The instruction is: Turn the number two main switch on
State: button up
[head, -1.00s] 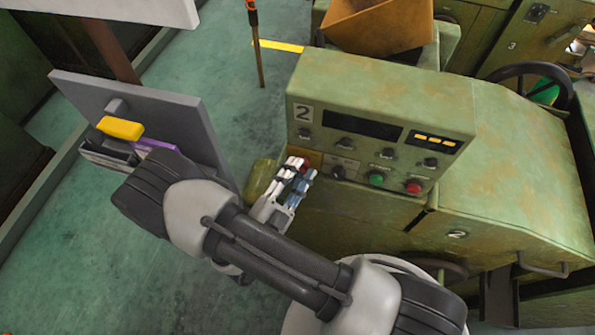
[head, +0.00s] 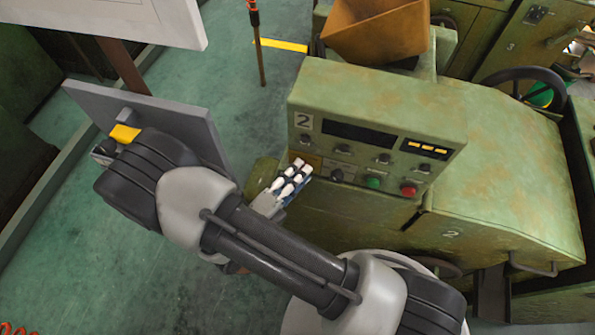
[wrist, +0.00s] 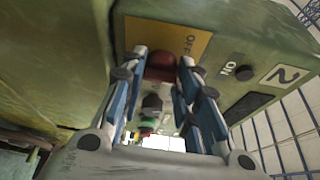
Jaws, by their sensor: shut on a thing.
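The number two main switch is a red knob (wrist: 160,66) on a yellow plate (wrist: 185,40). The plate reads OFF, and an ON label (wrist: 226,70) sits beside it. My gripper (wrist: 163,60) is shut on the red knob, one finger on each side, in the wrist view. In the head view my gripper (head: 303,168) is at the lower left of the green panel marked 2 (head: 303,121). It covers the knob there, and a bit of the yellow plate (head: 313,161) shows. Which way the knob points cannot be told.
Close to the switch are a black knob (head: 337,175), a green button (head: 373,182) and a red button (head: 408,189). Green floor lies between.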

jog(key=shift+r+m+g+y+p, duration=0.1)
jog(key=shift+m+g+y+p, duration=0.2)
jog(key=shift+m+y, duration=1)
jog(key=shift+r+m+g+y+p, duration=0.15)
jog(key=shift+m+y+p, duration=0.3)
jog(key=shift+m, duration=1.55)
jog(key=o, duration=1.1)
jog(key=v, duration=1.2)
